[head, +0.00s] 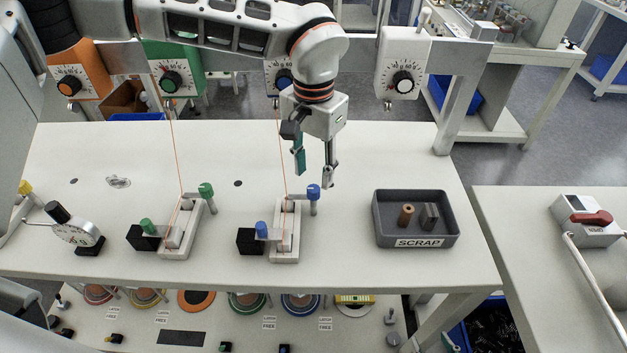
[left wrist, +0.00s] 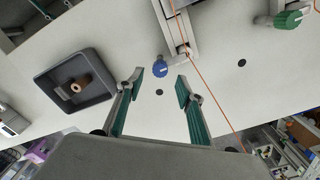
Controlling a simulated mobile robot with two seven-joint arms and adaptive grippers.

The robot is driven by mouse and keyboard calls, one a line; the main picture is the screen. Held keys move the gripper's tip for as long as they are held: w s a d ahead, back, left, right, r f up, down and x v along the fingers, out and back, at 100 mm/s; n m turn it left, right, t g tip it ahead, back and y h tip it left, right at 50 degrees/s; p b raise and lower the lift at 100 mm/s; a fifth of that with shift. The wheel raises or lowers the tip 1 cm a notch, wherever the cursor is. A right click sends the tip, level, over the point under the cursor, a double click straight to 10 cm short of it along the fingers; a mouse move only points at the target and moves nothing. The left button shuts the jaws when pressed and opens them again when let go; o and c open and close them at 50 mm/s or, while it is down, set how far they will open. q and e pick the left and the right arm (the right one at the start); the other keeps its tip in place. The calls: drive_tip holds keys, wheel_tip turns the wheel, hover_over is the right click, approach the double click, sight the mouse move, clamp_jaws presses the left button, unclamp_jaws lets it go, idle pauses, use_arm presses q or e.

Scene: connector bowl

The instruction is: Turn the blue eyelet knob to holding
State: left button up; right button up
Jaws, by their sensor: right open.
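A blue knob (head: 313,192) stands on a grey post at the right of a white fixture (head: 286,230); it also shows in the left wrist view (left wrist: 160,66). A second blue knob (head: 262,230) sits at the fixture's left, beside a black block (head: 249,241). The frames do not show which one is the eyelet knob. An orange thread (head: 280,130) runs down to the fixture. My left gripper (head: 315,177) is open and empty, above the table just behind the right-hand blue knob. In the left wrist view its fingers (left wrist: 158,92) are apart, with the knob beyond them.
A dark scrap tray (head: 418,242) holding a brown cylinder (head: 406,215) and a grey piece (head: 429,216) is to the right. A similar fixture with green knobs (head: 206,190) is to the left. A dial gauge (head: 75,228) stands further left. Table space behind the fixtures is mostly clear.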

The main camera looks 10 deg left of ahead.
sight(314, 189)
use_arm(q)
wheel_tip(314, 189, up, 7)
drive_tip(key=shift+r, duration=0.15)
drive_tip(key=shift+s, duration=0.1)
idle(0.5)
